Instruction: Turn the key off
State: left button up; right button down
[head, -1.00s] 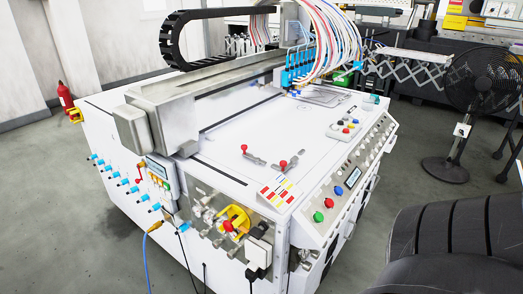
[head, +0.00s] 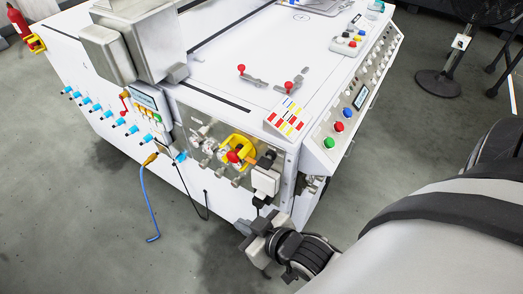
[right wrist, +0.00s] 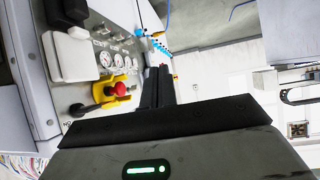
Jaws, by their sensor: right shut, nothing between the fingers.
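The control panel (head: 207,128) is on the near end of the white machine. It carries a yellow guard (head: 240,145) around a red knob (head: 234,156), with small gauges to the left. No part is clearly recognisable as a key at this size. In the right wrist view the same red knob (right wrist: 121,89) and yellow guard (right wrist: 104,93) show, with a dark lever-like part (right wrist: 77,110) beside them. My right gripper (head: 247,234) is low in front of the machine's corner, apart from the panel, shut and empty. Its dark fingers show in the right wrist view (right wrist: 162,72). My left gripper is out of view.
A white plug block (head: 265,181) with a dark cable sits right of the guard. Blue fittings (head: 101,110) stick out of the machine's left side, and a blue hose (head: 143,200) hangs to the floor. The floor in front is clear. A fan (head: 440,80) stands at right.

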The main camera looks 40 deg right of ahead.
jog(key=w+a+r+n+t+y+b, duration=0.1)
jog(key=w+a+r+n+t+y, duration=0.3)
jog(key=w+r, duration=0.65)
jog(key=s+a+r+n+g+y+b, duration=0.1)
jog(key=a+r+n+g+y, duration=0.35)
jog(key=r+n+y, duration=0.3)
jog(key=s+a+r+n+g+y+b, duration=0.2)
jog(key=a+r+n+g+y, duration=0.2)
jog(key=r+n+g+y, duration=0.3)
jog(key=s+d+f+n+g+h+b, duration=0.2)
jog(key=d+f+n+g+h, duration=0.4)
jog(key=h, duration=0.5)
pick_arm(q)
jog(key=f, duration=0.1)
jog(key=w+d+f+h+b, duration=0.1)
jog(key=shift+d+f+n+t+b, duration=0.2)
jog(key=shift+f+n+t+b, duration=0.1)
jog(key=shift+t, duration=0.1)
pick_arm(e)
jog(key=w+d+m+t+h, duration=0.1)
jog(key=w+d+m+h, duration=0.1)
jog(key=d+h, duration=0.3)
jog(key=w+d+m+t+h, duration=0.1)
jog(key=w+d+m+h, duration=0.2)
jog(key=d, duration=1)
jog(key=shift+w+d+r+h, duration=0.25)
jog(key=shift+w+r+h, duration=0.2)
jog(key=shift+h, duration=0.8)
